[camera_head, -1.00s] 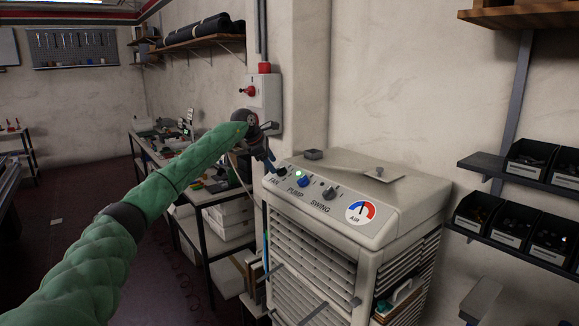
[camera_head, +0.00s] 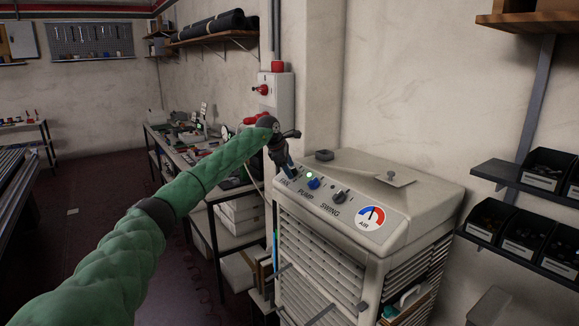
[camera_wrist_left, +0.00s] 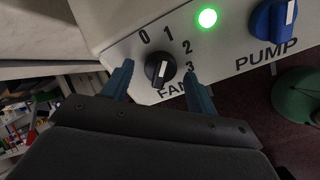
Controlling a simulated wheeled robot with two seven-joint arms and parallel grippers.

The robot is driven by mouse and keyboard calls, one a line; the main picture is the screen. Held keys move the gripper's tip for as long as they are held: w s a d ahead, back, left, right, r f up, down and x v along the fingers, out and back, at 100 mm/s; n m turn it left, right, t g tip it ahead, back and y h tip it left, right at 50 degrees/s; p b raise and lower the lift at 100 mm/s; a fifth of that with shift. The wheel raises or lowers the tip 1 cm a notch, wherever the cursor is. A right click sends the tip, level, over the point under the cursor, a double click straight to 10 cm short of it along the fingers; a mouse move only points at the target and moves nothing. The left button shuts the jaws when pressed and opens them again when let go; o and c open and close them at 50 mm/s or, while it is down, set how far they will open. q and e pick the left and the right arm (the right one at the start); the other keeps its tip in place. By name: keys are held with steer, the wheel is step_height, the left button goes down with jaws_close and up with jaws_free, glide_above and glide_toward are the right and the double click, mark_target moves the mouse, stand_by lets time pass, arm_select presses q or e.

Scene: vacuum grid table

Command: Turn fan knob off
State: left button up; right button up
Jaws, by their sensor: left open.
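The air cooler (camera_head: 315,250) stands at the centre right, with a slanted control panel on top. My left gripper (camera_head: 289,174) is at the panel's left end, above the FAN label, and hides the fan knob in the head view. In the left wrist view, the black fan knob (camera_wrist_left: 160,69) with a white mark lies between the tips of my open left gripper (camera_wrist_left: 158,72). The numbers 0, 1, 2 and 3 curve around the knob. Which number the mark points at is unclear, as is contact with the fingers. My right gripper is not in view.
A lit green lamp (camera_head: 309,175) and the blue pump knob (camera_head: 314,184) sit right of the gripper. The swing knob (camera_head: 339,196) is further right. A wall switch box (camera_head: 276,92) is behind, and shelves with bins (camera_head: 535,225) are at right.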

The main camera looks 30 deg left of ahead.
arm_select(q)
steer(key=shift+w+d+f, duration=0.1)
steer(key=shift+w+f, duration=0.1)
steer(key=shift+f, duration=0.15)
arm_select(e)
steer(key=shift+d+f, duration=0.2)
arm_select(q)
steer(key=c, duration=1)
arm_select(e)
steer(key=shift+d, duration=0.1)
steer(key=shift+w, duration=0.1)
